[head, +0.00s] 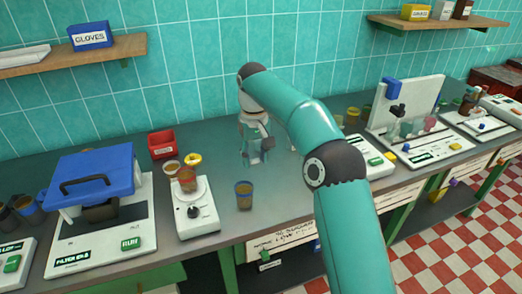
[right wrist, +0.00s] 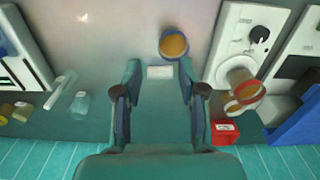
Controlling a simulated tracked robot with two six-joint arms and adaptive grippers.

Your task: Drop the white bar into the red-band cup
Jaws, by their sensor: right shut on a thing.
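My right gripper (head: 256,158) is over the middle of the bench. In the right wrist view, a small white bar (right wrist: 160,72) is between its fingertips (right wrist: 160,76), and the jaws are shut on it. A cup with a reddish band (head: 187,180) stands on the white stirrer plate (head: 196,222), left of the gripper; in the right wrist view it seems to be the amber cup (right wrist: 247,91) at the right. A blue-banded cup (head: 244,195) stands on the bench in front of the gripper, and also shows in the right wrist view (right wrist: 173,45). My left gripper is out of view.
A yellow ring (head: 193,159) and another cup (head: 171,168) are close by the red-band cup. A red bin (head: 161,143) is behind them. A blue-lidded device (head: 95,175) stands at the left. More instruments line the right side of the bench.

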